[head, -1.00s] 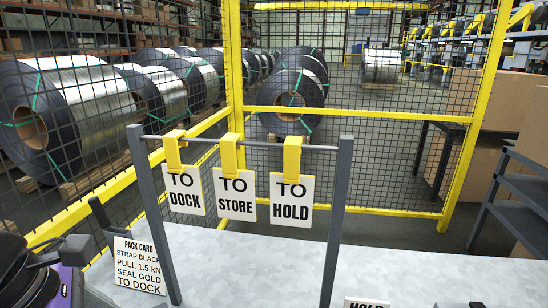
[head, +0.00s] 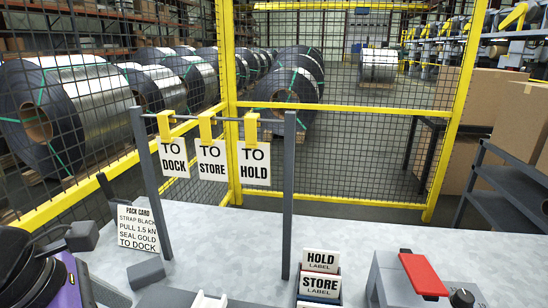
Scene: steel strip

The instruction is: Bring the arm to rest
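My gripper does not show in the head view, so whether it is open or shut cannot be seen. A grey rack (head: 288,195) stands on the light bench (head: 390,250). Three yellow hooks hang from its bar with cards reading TO DOCK (head: 174,157), TO STORE (head: 212,159) and TO HOLD (head: 254,164). A pack card (head: 144,227) stands upright at the left. A HOLD label (head: 320,261) and a STORE label (head: 320,285) stand in a holder at the front.
A grey device with a red lever (head: 424,275) and black knob is at front right. Black and purple equipment (head: 35,270) fills the lower left. A yellow-framed mesh fence (head: 340,112) stands behind the bench, with steel coils (head: 75,105) beyond.

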